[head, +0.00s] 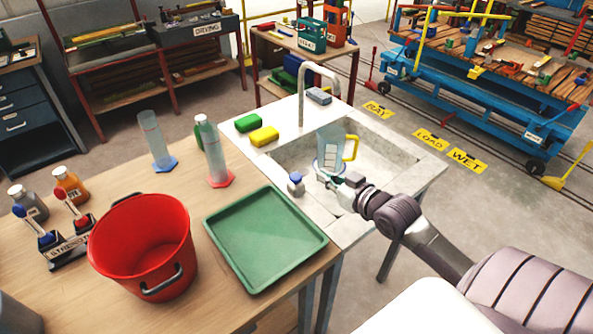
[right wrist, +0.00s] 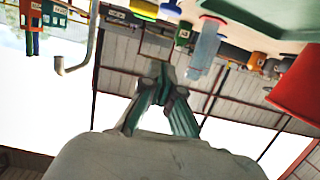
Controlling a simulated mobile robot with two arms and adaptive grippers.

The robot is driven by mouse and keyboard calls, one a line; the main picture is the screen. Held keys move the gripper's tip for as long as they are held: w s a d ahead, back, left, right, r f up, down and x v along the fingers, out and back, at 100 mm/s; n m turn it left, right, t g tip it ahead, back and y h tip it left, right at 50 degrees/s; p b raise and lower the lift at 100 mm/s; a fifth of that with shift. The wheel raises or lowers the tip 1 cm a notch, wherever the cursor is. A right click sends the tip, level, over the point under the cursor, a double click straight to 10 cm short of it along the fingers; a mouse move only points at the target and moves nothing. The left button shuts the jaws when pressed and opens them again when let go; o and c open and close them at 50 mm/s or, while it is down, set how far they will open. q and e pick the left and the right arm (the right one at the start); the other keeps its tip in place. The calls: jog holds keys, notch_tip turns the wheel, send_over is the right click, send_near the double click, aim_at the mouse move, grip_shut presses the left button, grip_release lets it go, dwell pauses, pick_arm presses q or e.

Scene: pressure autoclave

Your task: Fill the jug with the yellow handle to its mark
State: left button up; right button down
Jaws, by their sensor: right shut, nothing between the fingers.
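The clear, bluish jug (head: 331,147) with a yellow handle (head: 351,148) stands in the sink (head: 287,157) in the head view, its handle to the right. The curved tap (head: 320,70) rises behind it, with the spout above the jug. The jug has pale markings; its water level cannot be made out. My right gripper (head: 326,177) is shut and empty, in front of the jug's lower part; whether it touches is unclear. It also shows in the right wrist view (right wrist: 158,73), with the tap (right wrist: 88,50) to its left. My left gripper is out of view.
A small blue-topped knob or bottle (head: 296,184) is at the sink's near left edge. A green tray (head: 266,238), red bucket (head: 146,245) and two tall cylinders stand on the bench left.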

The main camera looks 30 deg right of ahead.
jog(key=p, duration=0.2)
send_over(300, 179)
notch_tip(300, 179, down, 2)
jog(key=shift+f, duration=0.1)
notch_tip(300, 179, down, 3)
jog(key=shift+s+r, duration=0.1)
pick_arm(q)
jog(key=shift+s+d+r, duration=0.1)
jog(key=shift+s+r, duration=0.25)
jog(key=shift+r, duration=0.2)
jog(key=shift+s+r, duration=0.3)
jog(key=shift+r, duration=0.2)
pick_arm(e)
jog(key=shift+s+f, duration=0.1)
jog(key=shift+f, duration=0.6)
